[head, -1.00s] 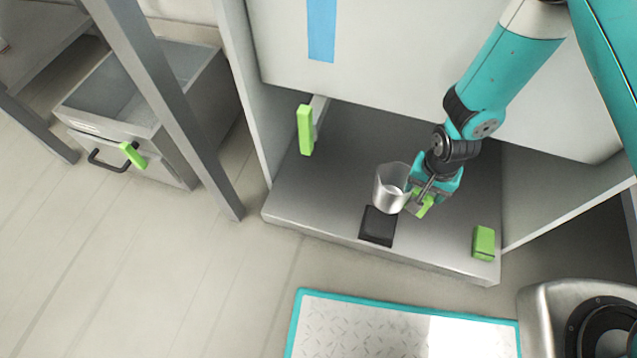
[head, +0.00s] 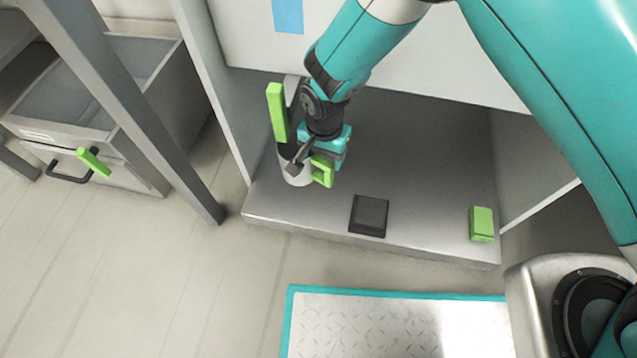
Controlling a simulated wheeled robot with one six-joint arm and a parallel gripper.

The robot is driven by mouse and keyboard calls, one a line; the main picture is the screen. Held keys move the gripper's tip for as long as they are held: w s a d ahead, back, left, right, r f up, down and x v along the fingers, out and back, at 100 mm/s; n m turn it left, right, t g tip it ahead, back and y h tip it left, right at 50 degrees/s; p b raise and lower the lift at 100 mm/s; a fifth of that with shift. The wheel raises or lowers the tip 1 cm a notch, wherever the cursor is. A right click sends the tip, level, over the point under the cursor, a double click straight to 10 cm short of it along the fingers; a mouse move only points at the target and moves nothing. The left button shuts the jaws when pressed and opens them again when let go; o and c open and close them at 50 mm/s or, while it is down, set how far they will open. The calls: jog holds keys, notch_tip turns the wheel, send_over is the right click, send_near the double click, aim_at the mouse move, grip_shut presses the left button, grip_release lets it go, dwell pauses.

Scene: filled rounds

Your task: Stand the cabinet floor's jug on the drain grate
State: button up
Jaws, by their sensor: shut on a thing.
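The jug (head: 296,180) is a grey metal cup with a green handle (head: 323,173). It is at the left front of the cabinet floor (head: 430,180), close to a green upright handle (head: 278,112). My gripper (head: 312,160) is shut on the jug at its handle side and hides part of it. I cannot tell whether the jug touches the floor below. A dark square plate (head: 369,215) lies on the cabinet floor right of the jug; I cannot tell whether it is the drain grate.
A green block (head: 481,224) sits at the cabinet floor's front right corner. A grey post (head: 140,110) stands left of the cabinet, before an open drawer (head: 90,165). A teal-edged tread plate (head: 380,325) lies in front. A round dark-topped metal unit (head: 535,300) is at the lower right.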

jog(key=f+b, duration=0.2)
jog(key=f, duration=0.2)
jog(key=f+b, duration=0.2)
jog(key=f, duration=0.2)
jog(key=a+f+b, duration=0.1)
jog(key=f+b, duration=0.2)
jog(key=shift+w+f, duration=0.1)
jog(key=shift+f, duration=0.3)
jog(key=shift+a, duration=0.15)
jog(key=shift+r, duration=0.15)
jog(key=o, duration=1.2)
jog(key=shift+o, duration=0.2)
notch_tip(320, 180, up, 8)
jog(key=p, duration=0.4)
jog(key=shift+p, duration=0.3)
